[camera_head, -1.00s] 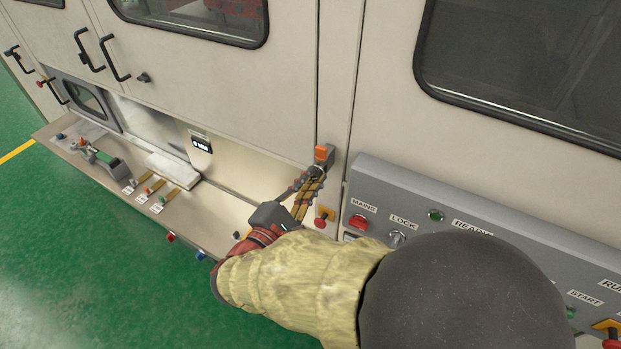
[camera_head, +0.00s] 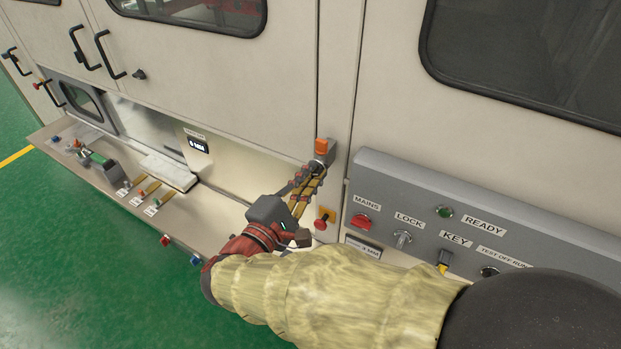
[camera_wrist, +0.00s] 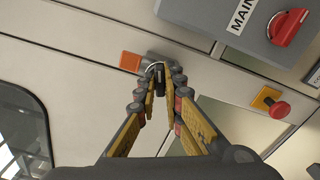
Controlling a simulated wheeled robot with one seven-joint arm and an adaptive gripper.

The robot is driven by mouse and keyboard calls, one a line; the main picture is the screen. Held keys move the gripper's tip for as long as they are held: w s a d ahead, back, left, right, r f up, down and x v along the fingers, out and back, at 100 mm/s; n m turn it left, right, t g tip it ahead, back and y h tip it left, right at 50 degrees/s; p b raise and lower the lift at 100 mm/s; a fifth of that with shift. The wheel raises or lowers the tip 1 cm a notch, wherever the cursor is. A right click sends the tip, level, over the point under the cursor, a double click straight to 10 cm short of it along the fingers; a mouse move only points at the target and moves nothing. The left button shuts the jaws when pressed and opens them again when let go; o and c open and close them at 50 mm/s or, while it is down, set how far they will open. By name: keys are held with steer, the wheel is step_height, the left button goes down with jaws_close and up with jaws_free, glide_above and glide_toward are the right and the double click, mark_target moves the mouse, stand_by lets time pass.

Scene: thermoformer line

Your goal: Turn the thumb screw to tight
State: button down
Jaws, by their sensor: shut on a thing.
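The thumb screw (camera_wrist: 157,68) is a small dark and grey part beside an orange block on the machine's cream front. My gripper (camera_wrist: 160,78) has yellow-and-grey fingers that converge on it, with the fingertips closed around it. In the head view my gripper (camera_head: 318,168) reaches up to the same spot, just under the orange block (camera_head: 325,147). The fingertips hide most of the screw, so its turn angle cannot be told. The orange block also shows in the wrist view (camera_wrist: 130,61), left of the fingertips.
A red mushroom button (camera_head: 320,223) on a yellow plate sits just below my fingers. A grey control panel (camera_head: 400,180) with a red MAINS switch (camera_head: 361,221) juts out to the right. A metal shelf (camera_head: 215,232) with small controls lies to the left.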

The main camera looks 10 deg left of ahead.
steer(key=shift+m+b, duration=0.9)
steer(key=shift+b, duration=0.75)
steer(key=shift+f+m+b, duration=0.15)
steer(key=shift+m+b, duration=1.25)
steer(key=shift+b, duration=1.85)
steer(key=shift+m+b, duration=1)
steer(key=shift+b, duration=1)
steer(key=shift+m+b, duration=0.3)
steer(key=shift+b, duration=0.5)
steer(key=shift+m+b, duration=1.3)
steer(key=shift+b, duration=1.2)
steer(key=shift+m, duration=0.8)
